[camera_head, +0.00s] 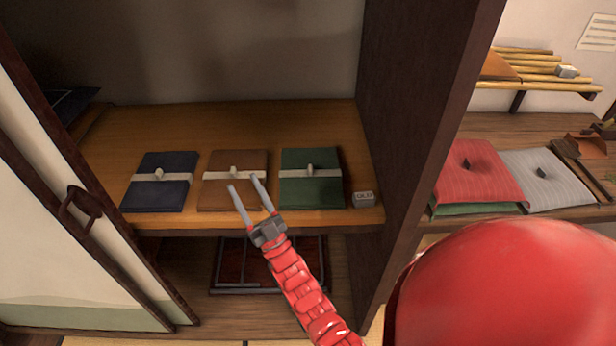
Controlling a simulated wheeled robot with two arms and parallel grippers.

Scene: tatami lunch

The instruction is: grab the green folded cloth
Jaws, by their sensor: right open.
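The green folded cloth (310,190) lies flat on the wooden shelf (230,127), the rightmost of three folded cloths, with a pale band and a small knot across its middle. My right gripper (246,187) is open, its two pale fingers pointing up and away over the front of the brown folded cloth (222,199). It is left of the green cloth and appears apart from it. Nothing shows between the fingers. My left gripper is not in view.
A dark blue folded cloth (156,195) lies at left. A small labelled block (363,199) sits just right of the green cloth, near the dark cupboard wall (415,130). A sliding door (75,210) stands at left. Red and white cushions lie on the right shelf.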

